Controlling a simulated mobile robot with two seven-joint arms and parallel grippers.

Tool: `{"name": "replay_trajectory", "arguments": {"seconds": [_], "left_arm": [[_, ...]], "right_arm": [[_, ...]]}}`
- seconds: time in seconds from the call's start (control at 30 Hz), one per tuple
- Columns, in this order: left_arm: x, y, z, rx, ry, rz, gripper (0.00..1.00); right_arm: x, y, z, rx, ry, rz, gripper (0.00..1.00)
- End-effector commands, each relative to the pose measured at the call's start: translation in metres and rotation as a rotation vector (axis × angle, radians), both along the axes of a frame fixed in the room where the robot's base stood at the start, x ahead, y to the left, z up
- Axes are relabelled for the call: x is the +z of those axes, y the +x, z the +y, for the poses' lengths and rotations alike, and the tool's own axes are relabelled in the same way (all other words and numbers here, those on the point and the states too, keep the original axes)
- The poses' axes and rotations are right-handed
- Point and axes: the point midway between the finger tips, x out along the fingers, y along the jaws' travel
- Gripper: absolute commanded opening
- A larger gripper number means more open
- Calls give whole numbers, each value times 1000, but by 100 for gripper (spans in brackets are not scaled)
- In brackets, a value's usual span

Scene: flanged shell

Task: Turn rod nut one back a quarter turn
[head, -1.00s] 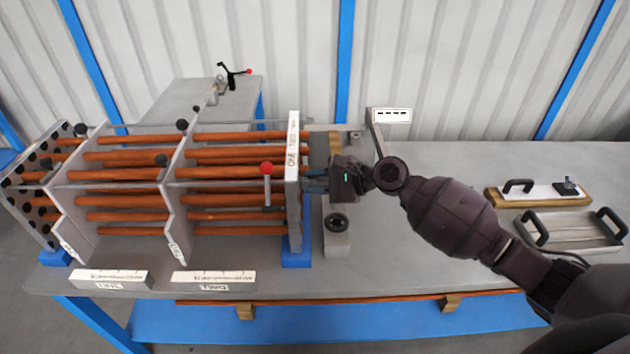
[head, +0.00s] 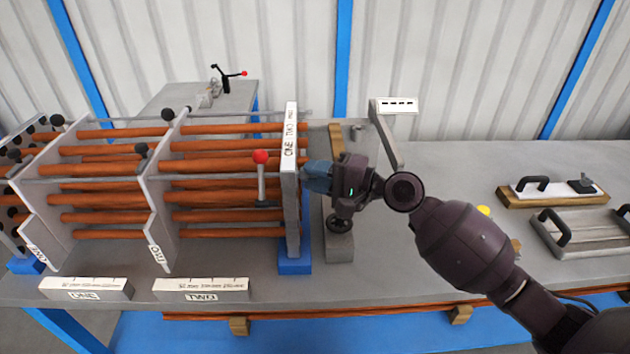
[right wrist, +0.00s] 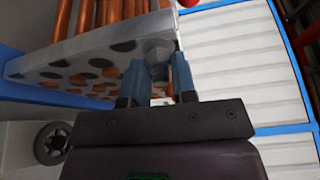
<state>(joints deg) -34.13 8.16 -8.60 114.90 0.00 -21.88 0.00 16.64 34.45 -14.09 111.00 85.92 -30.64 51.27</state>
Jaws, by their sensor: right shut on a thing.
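A flanged shell frame with brown tubes (head: 220,182) stands on the bench, ending at the right in a thick perforated end plate (head: 291,235). In the right wrist view a grey hex nut (right wrist: 158,50) sits at the edge of the plate's drilled face. My right gripper (head: 310,177) reaches in from the right against the plate. In the right wrist view its blue fingers (right wrist: 158,72) are closed around the nut, one on each side. In the head view the fingers and plate hide the nut. My left gripper is not in view.
A red-knobbed lever (head: 261,180) stands left of the end plate. A grey block with a dark round knob (head: 340,236) is below my right gripper. Two white-scaled blocks (head: 85,287) (head: 200,288) lie at the front. A handled tray (head: 575,235) is at the right.

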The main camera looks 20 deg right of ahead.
Motion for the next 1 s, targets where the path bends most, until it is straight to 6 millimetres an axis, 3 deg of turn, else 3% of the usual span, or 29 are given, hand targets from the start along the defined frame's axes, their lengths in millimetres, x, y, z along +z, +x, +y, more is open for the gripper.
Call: {"name": "replay_trajectory", "arguments": {"seconds": [0.63,0.67,0.8,1.0], "left_arm": [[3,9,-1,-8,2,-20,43],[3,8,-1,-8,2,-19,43],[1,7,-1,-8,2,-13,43],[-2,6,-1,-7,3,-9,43]], "right_arm": [[-1,-1,3,7,-13,-47,2],[-1,-1,3,7,-13,-46,28],[0,-1,2,5,-14,-47,50],[0,-1,1,3,-14,-46,51]]}}
